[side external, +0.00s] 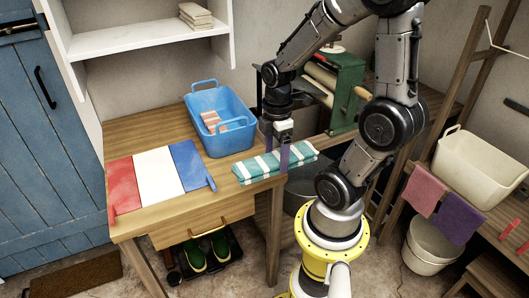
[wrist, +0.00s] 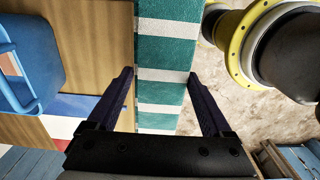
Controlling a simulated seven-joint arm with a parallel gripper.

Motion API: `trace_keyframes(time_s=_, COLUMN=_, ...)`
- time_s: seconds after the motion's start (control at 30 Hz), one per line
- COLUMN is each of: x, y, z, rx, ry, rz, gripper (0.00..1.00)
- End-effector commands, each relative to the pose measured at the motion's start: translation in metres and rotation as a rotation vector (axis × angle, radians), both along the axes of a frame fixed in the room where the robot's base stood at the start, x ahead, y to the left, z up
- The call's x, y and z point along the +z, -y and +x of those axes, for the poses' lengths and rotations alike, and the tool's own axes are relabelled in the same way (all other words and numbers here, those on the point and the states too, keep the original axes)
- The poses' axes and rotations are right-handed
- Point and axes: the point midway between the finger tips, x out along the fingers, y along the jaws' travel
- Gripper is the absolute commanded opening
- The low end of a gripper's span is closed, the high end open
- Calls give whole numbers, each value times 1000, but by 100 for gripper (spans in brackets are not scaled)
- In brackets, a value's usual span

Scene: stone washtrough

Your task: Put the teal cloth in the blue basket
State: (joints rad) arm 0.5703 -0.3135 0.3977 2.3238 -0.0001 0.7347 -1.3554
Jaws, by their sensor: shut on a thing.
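The teal cloth (side external: 253,170) has white stripes and is folded into a long strip at the table's right edge, part of it reaching past the edge. My gripper (side external: 277,155) is over its middle, pointing down. In the wrist view the cloth (wrist: 165,90) runs between the two fingers of my gripper (wrist: 161,75), which is shut on it across its width. I cannot tell whether the cloth is clear of the tabletop. The blue basket (side external: 228,143) stands upright on the table, left of and behind my gripper; it also shows in the wrist view (wrist: 40,62).
A striped orange-pink cloth (side external: 212,121) lies in the basket. Red (side external: 122,184), white (side external: 157,175) and blue (side external: 188,164) panels cover the table's left front. A green mangle (side external: 347,90) stands behind on the right. A cream tub (side external: 465,170) is at far right.

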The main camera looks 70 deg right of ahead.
Motion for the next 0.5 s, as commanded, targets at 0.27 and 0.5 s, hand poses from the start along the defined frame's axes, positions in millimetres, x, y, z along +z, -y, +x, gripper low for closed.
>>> trace_keyframes(time_s=0.27, x=7, y=-9, z=-14, rx=-63, ry=2, rz=-1, gripper=26)
trace_keyframes(time_s=0.5, x=31, y=4, z=7, rx=-347, ry=5, rz=-2, gripper=26)
